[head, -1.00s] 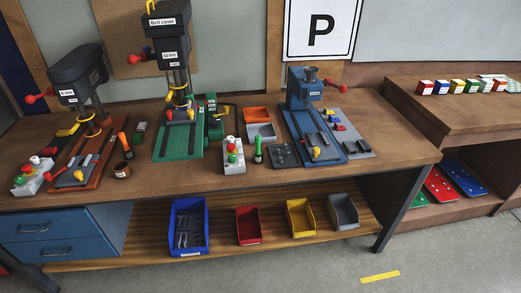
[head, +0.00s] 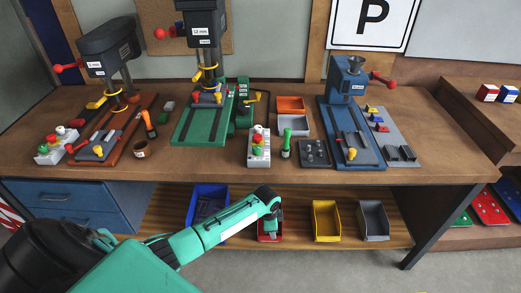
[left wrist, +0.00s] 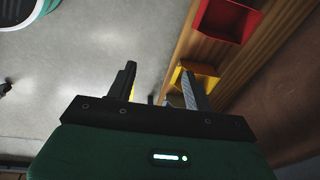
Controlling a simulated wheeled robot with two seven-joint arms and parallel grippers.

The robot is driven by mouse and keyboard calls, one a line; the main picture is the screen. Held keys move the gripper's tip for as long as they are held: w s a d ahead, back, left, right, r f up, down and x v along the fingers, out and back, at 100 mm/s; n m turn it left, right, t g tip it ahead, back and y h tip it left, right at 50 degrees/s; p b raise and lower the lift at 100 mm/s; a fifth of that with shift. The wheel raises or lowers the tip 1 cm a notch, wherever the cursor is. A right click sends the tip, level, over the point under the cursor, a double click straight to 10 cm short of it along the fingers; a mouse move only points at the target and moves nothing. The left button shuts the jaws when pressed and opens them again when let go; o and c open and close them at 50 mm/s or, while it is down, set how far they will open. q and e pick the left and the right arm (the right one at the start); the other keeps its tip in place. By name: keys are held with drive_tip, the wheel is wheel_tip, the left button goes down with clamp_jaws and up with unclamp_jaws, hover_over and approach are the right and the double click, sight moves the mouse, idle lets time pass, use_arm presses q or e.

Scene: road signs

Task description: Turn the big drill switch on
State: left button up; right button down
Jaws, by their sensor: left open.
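The big drill (head: 205,75) is the tall green-based press at the back middle of the bench, with a "12 mm" label. A grey control box (head: 258,147) with red, green and white knobs stands in front of it to the right. A similar box (head: 55,146) stands by the smaller orange-based drill (head: 108,52) at the left. I cannot tell their on or off state. My left gripper (head: 271,222) hangs before the bench, below the top's front edge, near the red bin. In the left wrist view it (left wrist: 158,88) is open and empty. My right gripper is out of view.
A blue-based machine (head: 348,100) stands at the right of the bench (head: 215,165). A green-handled tool (head: 286,142) and a dark tray (head: 314,153) lie right of the middle box. Blue, red, yellow (head: 326,220) and grey (head: 373,220) bins sit on the lower shelf.

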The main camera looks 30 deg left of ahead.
use_arm(q)
drive_tip(key=w+r+m+b, duration=0.1)
drive_tip(key=w+r+m, duration=0.15)
drive_tip(key=r, duration=0.65)
drive_tip(key=w+r+m, duration=0.2)
drive_tip(key=r+m, duration=0.1)
drive_tip(key=r, duration=0.6)
wheel_tip(320, 180, up, 21)
drive_tip(key=m+g, duration=0.2)
drive_tip(key=m, duration=0.2)
hover_over(257, 147)
drive_tip(key=shift+y, duration=0.4)
wheel_tip(257, 147, down, 13)
drive_tip(key=shift+s+f+p, duration=0.1)
drive_tip(key=shift+f+p, duration=0.1)
drive_tip(key=shift+p, duration=1)
drive_tip(key=c, duration=1)
